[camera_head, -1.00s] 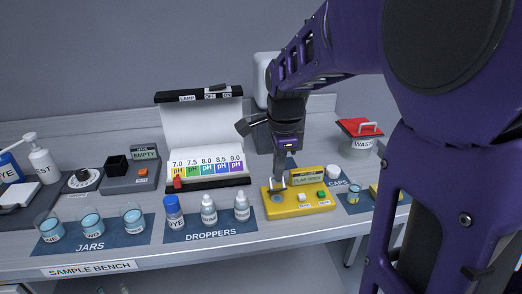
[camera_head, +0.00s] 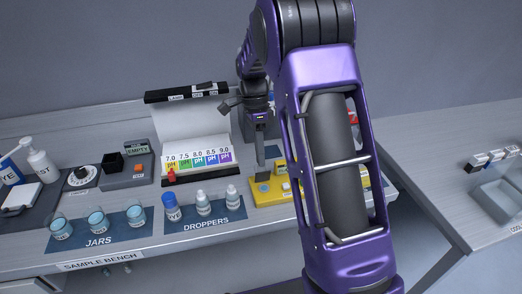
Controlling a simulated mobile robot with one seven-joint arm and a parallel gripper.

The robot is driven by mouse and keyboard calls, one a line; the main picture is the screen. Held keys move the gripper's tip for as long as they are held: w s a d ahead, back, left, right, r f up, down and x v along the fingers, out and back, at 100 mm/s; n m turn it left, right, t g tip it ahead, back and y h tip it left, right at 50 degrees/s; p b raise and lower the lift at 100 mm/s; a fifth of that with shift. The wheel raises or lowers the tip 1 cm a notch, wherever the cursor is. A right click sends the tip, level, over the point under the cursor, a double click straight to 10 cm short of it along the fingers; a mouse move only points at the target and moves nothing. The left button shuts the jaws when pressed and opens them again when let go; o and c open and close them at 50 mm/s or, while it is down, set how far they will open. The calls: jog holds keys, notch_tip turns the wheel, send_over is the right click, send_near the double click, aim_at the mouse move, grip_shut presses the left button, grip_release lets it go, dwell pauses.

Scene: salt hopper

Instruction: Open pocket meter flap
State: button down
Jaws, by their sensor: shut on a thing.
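The flap itself is too small to make out clearly at the fingertips. My purple arm hides the meter's right part.
A pH chart stand (camera_head: 197,138) stands just left of my gripper. Dropper bottles (camera_head: 203,204) stand in front on a blue mat, with jars (camera_head: 97,222) further left. A red-lidded waste container (camera_head: 352,117) is mostly behind my arm.

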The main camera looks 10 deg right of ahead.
jog(key=shift+w+d+f+g, duration=0.1)
jog(key=shift+w+f+g, duration=0.25)
jog(key=shift+g, duration=0.35)
jog(key=shift+w, duration=0.1)
jog(key=c, duration=0.9)
grip_release()
jog(key=shift+r, duration=0.1)
jog(key=shift+c, duration=0.2)
jog(key=v, duration=1.2)
jog(key=shift+w, duration=0.1)
